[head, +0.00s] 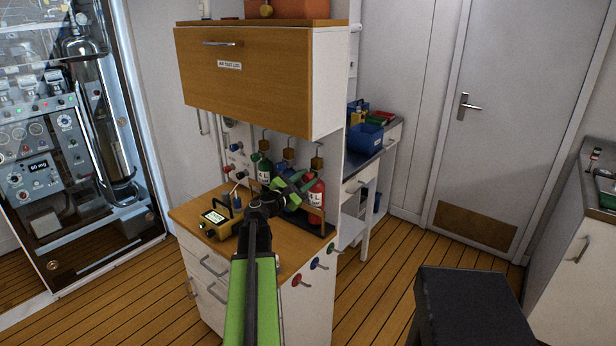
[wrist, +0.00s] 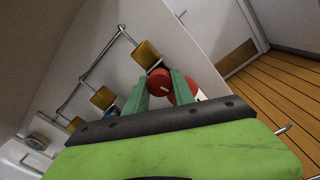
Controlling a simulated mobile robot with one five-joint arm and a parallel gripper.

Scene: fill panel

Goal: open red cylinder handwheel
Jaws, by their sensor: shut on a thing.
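The red cylinder (head: 316,194) stands at the right end of a row of cylinders on the wooden counter, partly hidden by my gripper. Its red handwheel (wrist: 159,80) shows in the wrist view beside a brass-coloured block (wrist: 146,52). My gripper (wrist: 162,83) has its two green fingers on either side of the red handwheel, shut on it. In the head view my gripper (head: 294,184) is in front of the cylinders, and the handwheel itself is hard to make out there.
A green cylinder (head: 264,168) stands to the left, with a partly hidden blue one between. The wooden cabinet (head: 250,85) overhangs the row. A yellow meter (head: 217,219) sits on the counter at left. A dark stool (head: 470,300) stands at front right.

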